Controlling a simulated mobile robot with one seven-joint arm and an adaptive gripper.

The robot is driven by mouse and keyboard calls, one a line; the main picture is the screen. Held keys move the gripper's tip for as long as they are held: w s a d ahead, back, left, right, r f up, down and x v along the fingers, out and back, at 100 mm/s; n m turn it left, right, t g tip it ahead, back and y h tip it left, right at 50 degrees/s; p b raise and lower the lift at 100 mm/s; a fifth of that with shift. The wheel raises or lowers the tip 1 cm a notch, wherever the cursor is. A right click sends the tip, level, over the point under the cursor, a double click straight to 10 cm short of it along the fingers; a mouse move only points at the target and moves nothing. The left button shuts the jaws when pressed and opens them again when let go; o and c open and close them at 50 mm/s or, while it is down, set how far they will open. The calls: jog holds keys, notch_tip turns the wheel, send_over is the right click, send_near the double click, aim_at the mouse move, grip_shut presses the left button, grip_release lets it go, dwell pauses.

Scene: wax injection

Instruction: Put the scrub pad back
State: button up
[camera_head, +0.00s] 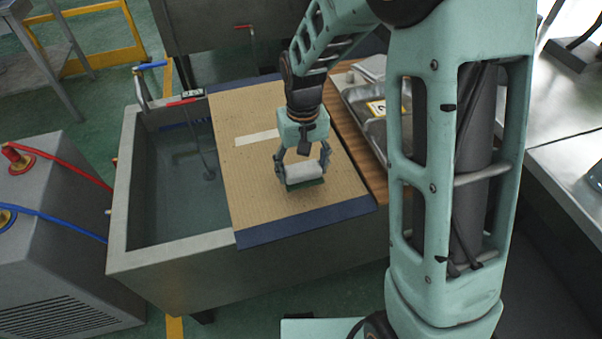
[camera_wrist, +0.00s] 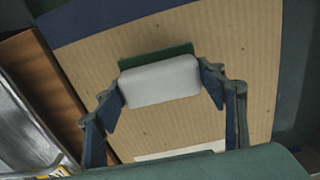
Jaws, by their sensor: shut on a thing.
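The scrub pad (camera_head: 306,172) has a pale grey-white body and a dark green face. My gripper (camera_head: 304,167) is shut on it, with one finger on each short side, over the tan ribbed mat with dark blue end bands (camera_head: 262,112). In the wrist view the scrub pad (camera_wrist: 160,82) sits between the two fingers of my gripper (camera_wrist: 160,86), its green side toward the blue band. I cannot tell whether the pad touches the mat. A pale strip (camera_head: 257,138) lies on the mat, left of and behind the gripper; it also shows in the wrist view (camera_wrist: 180,152).
A grey sink basin (camera_head: 172,243) with water and a tap stands left of the mat. A wooden board (camera_head: 346,132) and metal trays (camera_head: 357,104) with a yellow label lie to the right. A grey machine (camera_head: 62,235) with red and blue hoses is at the far left.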

aim_at(301, 178)
jog(key=shift+w+a+f, duration=0.1)
jog(key=shift+f, duration=0.85)
jog(key=shift+w+a+f, duration=0.1)
jog(key=shift+f, duration=0.8)
jog(key=shift+f+b, duration=0.15)
jog(key=shift+b, duration=0.2)
jog(key=o, duration=1.1)
notch_tip(301, 178, up, 12)
jog(key=shift+r+p, duration=0.15)
jog(key=shift+p, duration=0.8)
